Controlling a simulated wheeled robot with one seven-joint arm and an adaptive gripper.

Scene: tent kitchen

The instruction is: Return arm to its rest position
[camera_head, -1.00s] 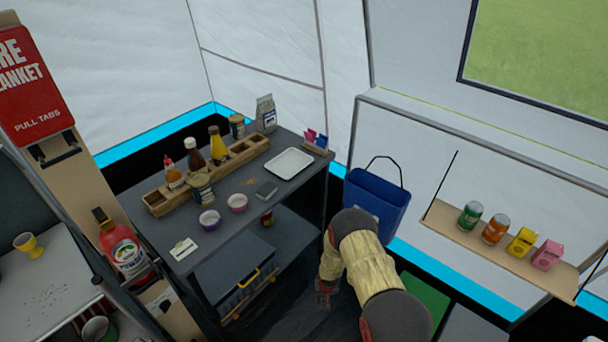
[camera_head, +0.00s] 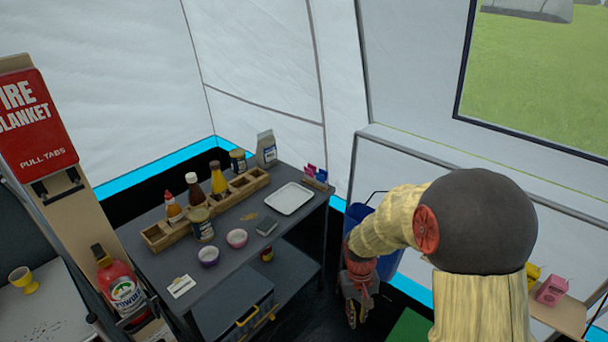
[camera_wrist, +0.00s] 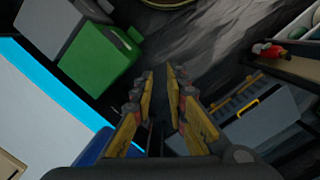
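My arm reaches in from the lower right of the head view and bends down at the wrist. My gripper (camera_head: 357,312) hangs beside the right end of the dark shelf unit (camera_head: 310,225), in front of the blue bin (camera_head: 357,214). In the wrist view its two fingers (camera_wrist: 160,72) stand apart with an empty gap between them, over the dark floor (camera_wrist: 185,35). My arm hides most of the bin and much of the wall shelf.
The unit's top holds a wooden rack (camera_head: 160,240) with bottles, a white tray (camera_head: 288,198) and two small bowls. A grey lidded box (camera_wrist: 262,118) sits below. A green box (camera_wrist: 97,58) stands on the floor. A pink carton (camera_head: 552,291) is on the wall shelf.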

